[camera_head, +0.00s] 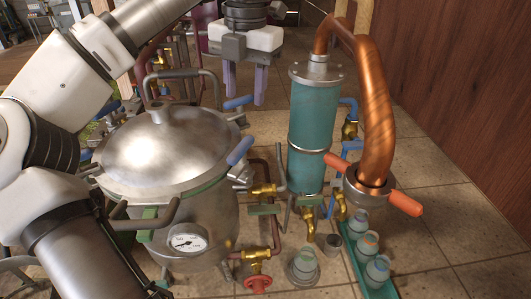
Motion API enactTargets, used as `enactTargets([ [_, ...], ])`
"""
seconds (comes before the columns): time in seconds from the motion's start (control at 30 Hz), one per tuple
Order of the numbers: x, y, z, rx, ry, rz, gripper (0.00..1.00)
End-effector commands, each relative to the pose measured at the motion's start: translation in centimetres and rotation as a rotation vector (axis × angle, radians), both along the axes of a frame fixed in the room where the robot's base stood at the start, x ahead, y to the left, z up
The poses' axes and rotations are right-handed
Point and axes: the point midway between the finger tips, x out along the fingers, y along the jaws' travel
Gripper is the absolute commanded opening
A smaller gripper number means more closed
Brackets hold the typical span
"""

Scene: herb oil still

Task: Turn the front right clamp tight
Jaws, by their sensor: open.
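A steel still pot (190,222) with a domed lid (165,145) stands at centre left. Clamps with coloured handles sit around its rim. The clamp at the lid's front right has a blue handle (240,150), slanting up to the right. Another blue handle (237,102) is at the back right. A green piece (148,213) shows at the front left rim, partly beside a grey pot handle. My gripper (245,98) is open and empty, pointing down with two purple fingers apart. In the picture it is above the front right clamp; the exact gap in depth is unclear.
A teal condenser column (314,130) and copper pipe (375,100) with orange handles (404,203) stand to the right. Brass valves (262,190), a red valve wheel (258,284) and small jars (376,270) are low in front. Tiled floor is free at far right.

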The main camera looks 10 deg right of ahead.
Motion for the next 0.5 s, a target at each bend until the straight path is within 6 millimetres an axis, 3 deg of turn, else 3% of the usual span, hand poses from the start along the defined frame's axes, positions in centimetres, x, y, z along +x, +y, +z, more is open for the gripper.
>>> enactTargets([
  [0.23,-0.1,0.3,-1.4,0.009,0.002,0.017,0.42],
  [0.5,0.0,0.5,-5.6,0.006,0.002,0.014,0.42],
])
